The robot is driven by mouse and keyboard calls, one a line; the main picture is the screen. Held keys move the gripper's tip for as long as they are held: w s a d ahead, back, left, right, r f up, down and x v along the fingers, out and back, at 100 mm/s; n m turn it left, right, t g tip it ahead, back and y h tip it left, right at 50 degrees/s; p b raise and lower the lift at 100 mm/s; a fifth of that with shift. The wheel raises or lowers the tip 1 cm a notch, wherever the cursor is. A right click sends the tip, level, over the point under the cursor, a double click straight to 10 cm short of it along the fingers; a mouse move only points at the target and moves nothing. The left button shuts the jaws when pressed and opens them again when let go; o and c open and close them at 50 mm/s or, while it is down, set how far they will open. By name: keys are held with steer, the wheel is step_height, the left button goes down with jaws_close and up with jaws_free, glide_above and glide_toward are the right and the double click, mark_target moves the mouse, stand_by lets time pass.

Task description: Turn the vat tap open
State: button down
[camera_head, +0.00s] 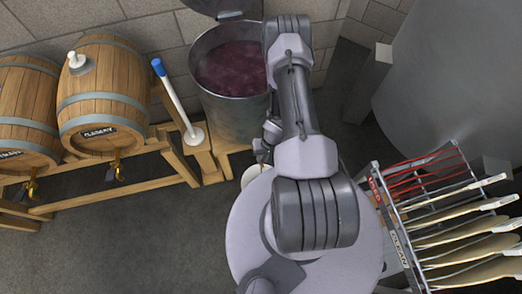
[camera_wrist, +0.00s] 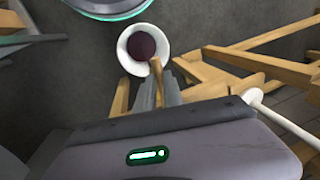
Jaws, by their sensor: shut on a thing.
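The steel vat (camera_head: 238,112) stands at the back middle in the head view, filled with dark red mash. My gripper (camera_head: 262,150) is low at the vat's front, mostly hidden by my own arm. In the wrist view my gripper (camera_wrist: 158,92) is shut on a tan, brass-like tap handle (camera_wrist: 156,70) that shows between and just beyond the fingers. The tap's body is hidden, and I cannot tell how far it is turned. A white round vessel (camera_wrist: 125,50) with a dark reddish inside sits below and beyond the handle; its rim also shows in the head view (camera_head: 250,174).
Two wooden barrels (camera_head: 106,88) with brass taps lie on a wooden stand (camera_head: 128,155) at left. A white stick with a blue end (camera_head: 171,95) stands beside the vat. A rack (camera_head: 385,215) of paddles stands at right, before a large grey tank (camera_head: 450,80).

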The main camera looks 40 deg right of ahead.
steer(key=shift+d+n, duration=0.2)
steer(key=shift+n, duration=0.2)
stand_by(0.3)
steer(key=c, duration=1.5)
jaws_free()
steer(key=shift+d, duration=0.1)
steer(key=shift+o, duration=0.2)
steer(key=p+v, duration=0.9)
steer(key=v, duration=0.8)
steer(key=shift+r, duration=0.2)
steer(key=shift+w, duration=0.15)
